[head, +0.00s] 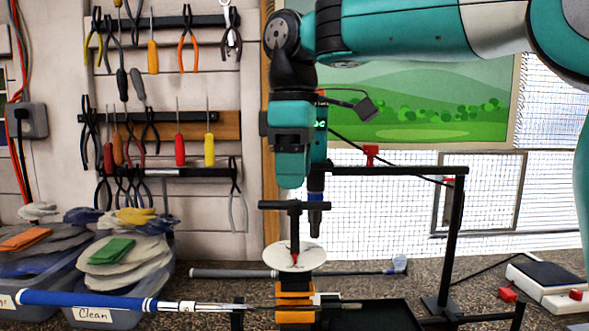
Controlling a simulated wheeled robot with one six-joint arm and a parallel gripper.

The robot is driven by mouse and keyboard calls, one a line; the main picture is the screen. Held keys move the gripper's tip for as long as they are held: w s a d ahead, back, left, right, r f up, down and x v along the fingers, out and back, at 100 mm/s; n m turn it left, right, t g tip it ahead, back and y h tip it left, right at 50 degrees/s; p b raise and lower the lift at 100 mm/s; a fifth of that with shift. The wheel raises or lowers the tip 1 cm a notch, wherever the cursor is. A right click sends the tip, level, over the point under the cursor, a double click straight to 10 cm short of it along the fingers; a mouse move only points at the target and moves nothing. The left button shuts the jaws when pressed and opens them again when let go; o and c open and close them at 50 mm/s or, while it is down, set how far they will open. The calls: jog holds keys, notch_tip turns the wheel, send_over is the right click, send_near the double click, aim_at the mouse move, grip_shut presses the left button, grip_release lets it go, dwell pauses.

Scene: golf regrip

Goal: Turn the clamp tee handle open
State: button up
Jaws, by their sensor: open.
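The clamp tee handle (295,206) is a black crossbar on an upright stem, standing above a round white disc (290,259). Below it is the clamp (295,302) with orange jaws. A golf club with a blue grip (88,300) lies level, its shaft running to the clamp; whether the jaws press on it I cannot tell. My gripper (303,188) points down just above the tee handle, open and empty. One teal part ends above the crossbar, and a dark-tipped part hangs lower at its right end. Contact with the bar cannot be told.
A black frame (456,240) with red knobs stands right of the clamp. Another club (230,272) lies behind. Bins of gloves, one labelled Clean (97,315), stand at left. A black-and-white box (550,283) sits at right. Pliers and screwdrivers hang on the wall.

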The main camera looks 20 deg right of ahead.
notch_tip(320, 180, up, 10)
jog(key=p, duration=0.9)
jog(key=shift+r, duration=0.15)
jog(key=shift+s, duration=0.1)
